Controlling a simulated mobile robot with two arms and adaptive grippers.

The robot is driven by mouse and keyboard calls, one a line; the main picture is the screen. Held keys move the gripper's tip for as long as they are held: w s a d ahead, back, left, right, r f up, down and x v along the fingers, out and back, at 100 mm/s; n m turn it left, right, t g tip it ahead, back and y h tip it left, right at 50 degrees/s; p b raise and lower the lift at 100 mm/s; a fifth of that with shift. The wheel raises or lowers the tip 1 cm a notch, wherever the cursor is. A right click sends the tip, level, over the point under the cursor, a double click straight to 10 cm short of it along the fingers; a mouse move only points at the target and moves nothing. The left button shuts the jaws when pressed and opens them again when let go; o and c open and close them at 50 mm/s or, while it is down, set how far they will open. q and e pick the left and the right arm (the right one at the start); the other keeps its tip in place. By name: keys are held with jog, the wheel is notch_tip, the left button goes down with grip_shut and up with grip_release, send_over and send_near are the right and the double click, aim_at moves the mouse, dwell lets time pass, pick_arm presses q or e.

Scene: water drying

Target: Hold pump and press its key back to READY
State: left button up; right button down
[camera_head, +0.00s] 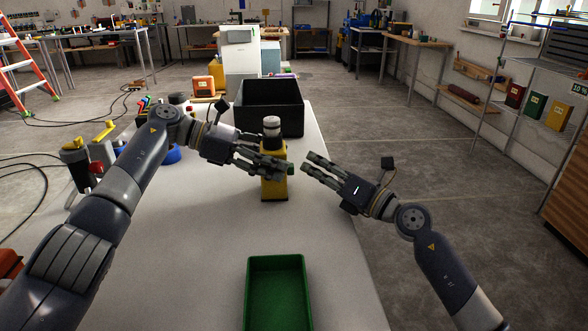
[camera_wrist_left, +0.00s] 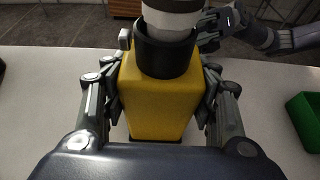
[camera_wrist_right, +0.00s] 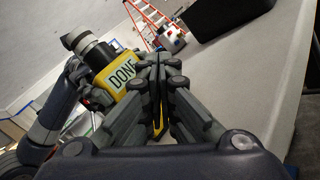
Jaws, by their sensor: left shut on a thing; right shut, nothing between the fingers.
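The yellow pump (camera_head: 273,187) stands upright near the table's middle, with a black collar and a pale top. My left gripper (camera_head: 272,165) is shut around its yellow body; the left wrist view shows the body (camera_wrist_left: 160,92) between the fingers. In the right wrist view the pump's display (camera_wrist_right: 122,73) reads DONE. My right gripper (camera_head: 306,164) is shut and empty, its tips just right of the pump. I cannot tell whether they touch it.
A green tray (camera_head: 276,262) lies at the front of the white table (camera_head: 190,270). A black bin (camera_head: 269,91) stands behind the pump. Several tools and bottles crowd the table's left side behind my left arm. The table between pump and green tray is clear.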

jog(key=shift+a, duration=0.15)
jog(key=shift+a, duration=0.3)
jog(key=shift+a, duration=0.55)
dwell(0.8)
jog(key=shift+d, duration=1)
jog(key=shift+d, duration=2.5)
